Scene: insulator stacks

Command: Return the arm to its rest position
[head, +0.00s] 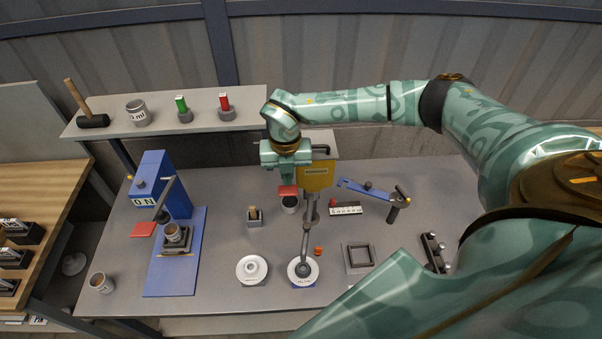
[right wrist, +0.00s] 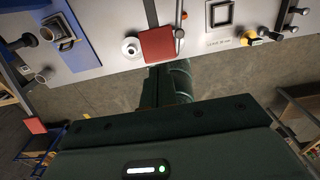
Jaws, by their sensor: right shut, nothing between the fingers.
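My right arm (head: 350,106) reaches in from the right across the back of the grey bench. My right gripper (head: 286,168) hangs at its end, pointing down, beside the yellow machine (head: 315,177). Its fingers are shut with nothing held. A red pad (head: 288,190) shows just below the gripper; I cannot tell whether they touch. A red square (right wrist: 157,44) shows near the top of the right wrist view. My left gripper is in neither view.
A shelf (head: 160,118) with a hammer, jar and stamps stands at the back left. A blue press (head: 165,185) stands left on the bench (head: 215,280). White discs (head: 252,270), a square frame (head: 357,258) and a blue lever tool (head: 365,189) lie around the gripper.

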